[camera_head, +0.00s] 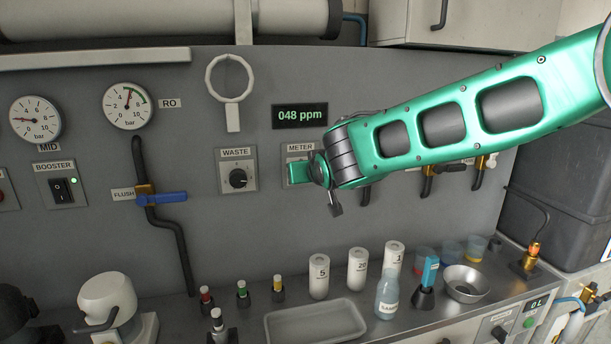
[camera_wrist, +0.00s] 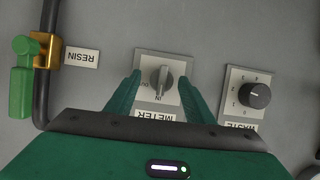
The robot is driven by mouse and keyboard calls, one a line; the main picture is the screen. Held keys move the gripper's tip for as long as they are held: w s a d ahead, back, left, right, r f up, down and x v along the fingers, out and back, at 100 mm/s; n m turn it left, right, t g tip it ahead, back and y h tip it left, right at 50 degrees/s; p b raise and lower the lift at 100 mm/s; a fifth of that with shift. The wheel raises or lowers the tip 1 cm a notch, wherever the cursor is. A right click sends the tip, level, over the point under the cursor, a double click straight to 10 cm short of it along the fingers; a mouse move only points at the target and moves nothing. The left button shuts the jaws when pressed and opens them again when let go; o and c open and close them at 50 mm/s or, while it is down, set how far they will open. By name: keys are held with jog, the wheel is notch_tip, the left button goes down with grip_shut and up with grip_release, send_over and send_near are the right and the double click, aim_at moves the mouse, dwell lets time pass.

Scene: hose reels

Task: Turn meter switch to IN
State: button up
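The meter switch (camera_wrist: 162,79) is a grey knob on a pale plate labelled METER, shown upside down in the wrist view. Its long ridge stands nearly upright in that view, one end close to the IN mark; another mark sits to its left. I cannot tell which end is the pointer. My gripper (camera_wrist: 157,88) is open, with one green finger on each side of the knob and visible gaps between. In the head view, my gripper (camera_head: 303,173) is in front of the METER plate (camera_head: 300,149) and hides the knob.
The WASTE knob (camera_head: 238,178) is left of the METER plate. A display (camera_head: 300,115) above reads 048 ppm. A green-handled RESIN valve (camera_wrist: 24,85) is on the other side in the wrist view. Bottles and a tray (camera_head: 315,322) stand on the counter below.

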jog(key=shift+r, duration=0.1)
jog(key=v, duration=1)
jog(key=shift+s, duration=0.3)
jog(key=shift+d, duration=0.2)
